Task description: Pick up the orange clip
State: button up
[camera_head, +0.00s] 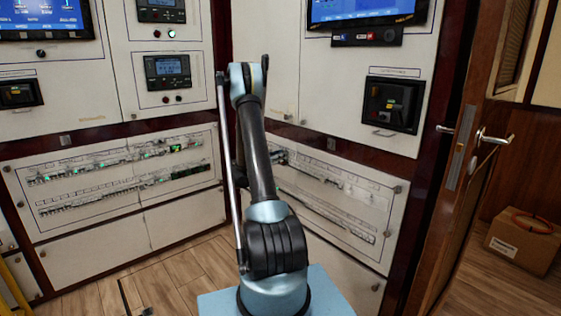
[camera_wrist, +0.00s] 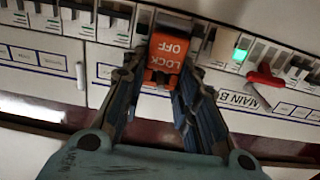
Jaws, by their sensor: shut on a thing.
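The orange clip (camera_wrist: 169,50), lettered "LOCK OFF", shows in the wrist view at the upper middle, against a row of breakers (camera_wrist: 105,20). My gripper (camera_wrist: 164,82) is shut on the clip, with one dark finger on each side of its lower part. The clip's upper end is up at the breaker row; I cannot tell whether it touches the breakers. In the head view my arm hides the gripper and the clip.
A green light (camera_wrist: 240,56) and a red handle (camera_wrist: 263,80) lie right of the clip. Breaker panels (camera_head: 110,175) line the cabinets. A wooden door (camera_head: 455,180) with a metal handle stands at the right. A cardboard box (camera_head: 522,243) sits on the floor beyond it.

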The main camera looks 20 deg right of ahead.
jog(key=v, duration=1.8)
jog(key=shift+a+r, duration=0.2)
jog(key=shift+a, duration=0.05)
jog(key=shift+v, duration=2.8)
jog(key=shift+s+a, duration=0.1)
jog(key=v, duration=0.7)
jog(key=shift+r, duration=0.15)
jog(key=w+r+n+t+y, duration=0.3)
jog(key=w+n+t+y, duration=0.2)
jog(key=w, duration=0.5)
jog(key=w+d+r+n+t+y, duration=0.1)
jog(key=w+r+n+t+y, duration=0.2)
jog(key=w+n+t+y, duration=0.3)
jog(key=shift+w+d+n+t+y, duration=0.25)
jog(key=shift+w+n+y, duration=1.25)
jog(key=shift+w+y, duration=1.1)
